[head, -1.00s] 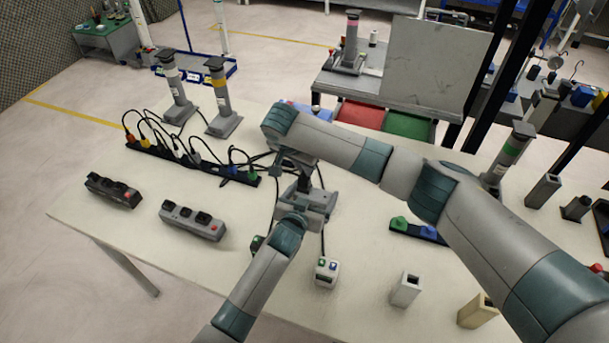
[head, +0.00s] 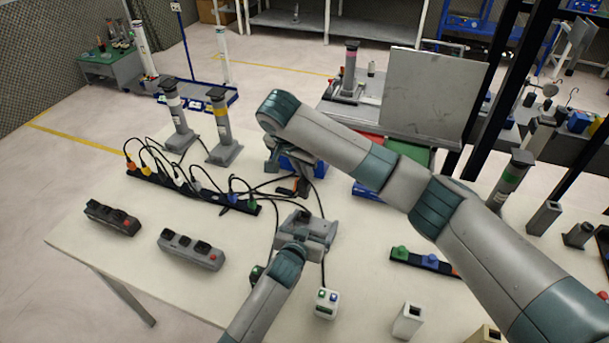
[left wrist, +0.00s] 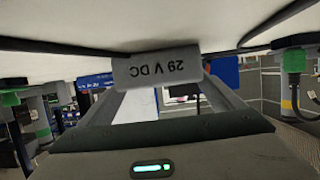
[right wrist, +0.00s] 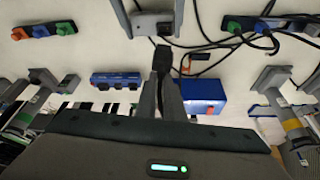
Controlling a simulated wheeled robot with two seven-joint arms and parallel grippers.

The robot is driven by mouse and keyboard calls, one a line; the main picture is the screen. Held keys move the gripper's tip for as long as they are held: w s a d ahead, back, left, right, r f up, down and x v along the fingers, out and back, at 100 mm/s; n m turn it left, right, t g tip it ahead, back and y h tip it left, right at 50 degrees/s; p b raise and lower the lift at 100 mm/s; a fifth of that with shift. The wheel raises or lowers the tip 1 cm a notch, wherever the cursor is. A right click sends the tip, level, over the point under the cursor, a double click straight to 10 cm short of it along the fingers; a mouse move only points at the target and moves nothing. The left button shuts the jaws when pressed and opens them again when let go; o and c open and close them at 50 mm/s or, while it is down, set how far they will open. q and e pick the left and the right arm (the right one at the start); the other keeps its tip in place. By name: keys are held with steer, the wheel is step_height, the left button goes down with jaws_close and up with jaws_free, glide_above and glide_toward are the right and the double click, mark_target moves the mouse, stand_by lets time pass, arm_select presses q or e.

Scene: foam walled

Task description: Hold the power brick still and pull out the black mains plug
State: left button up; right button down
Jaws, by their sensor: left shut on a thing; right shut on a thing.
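The power brick (left wrist: 157,70), a grey block marked 29 V DC, is between my left gripper's fingers, and it also shows in the right wrist view (right wrist: 151,23). My left gripper (head: 305,226) is shut on it at the middle of the table. The black mains plug (right wrist: 162,58) is in my right gripper (right wrist: 164,85), which is shut on it. The plug also shows in the head view (head: 303,187). A visible gap separates the plug from the brick. My right arm partly hides its gripper in the head view.
A black power strip (head: 205,193) with several coloured plugs and loose cables lies to the left. A blue box (right wrist: 207,92) is close behind my right gripper.

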stand_by(0.3)
arm_select(q)
steer(key=o, duration=1.1)
steer(key=shift+s, duration=0.1)
steer(key=v, duration=1.2)
